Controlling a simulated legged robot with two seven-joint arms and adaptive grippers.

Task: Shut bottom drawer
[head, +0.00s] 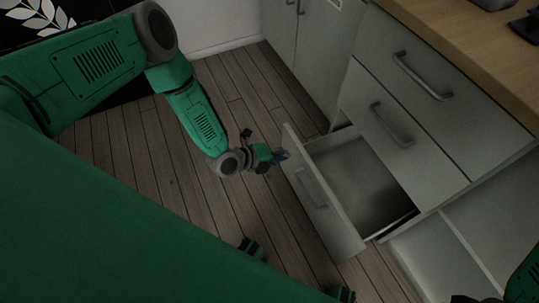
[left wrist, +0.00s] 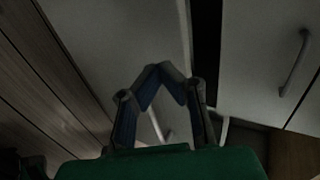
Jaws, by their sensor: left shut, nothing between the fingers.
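The bottom drawer (head: 322,202) of the grey cabinet stands pulled out in the head view, its empty inside (head: 358,178) showing. Its front panel carries a bar handle (head: 311,188). My left gripper (head: 283,156) is at the upper left end of that front panel, on its outer side, very close to it; I cannot tell whether it touches. In the left wrist view the fingertips (left wrist: 160,70) meet with nothing between them, in front of a pale panel. A handle (left wrist: 157,127) shows between the fingers. My right gripper is not clearly in view.
Above the open drawer are two closed drawer fronts with handles (head: 392,124) (head: 422,76), under a wooden worktop (head: 476,38). An open lower compartment (head: 470,235) lies to the right. Cupboard doors (head: 318,62) stand behind.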

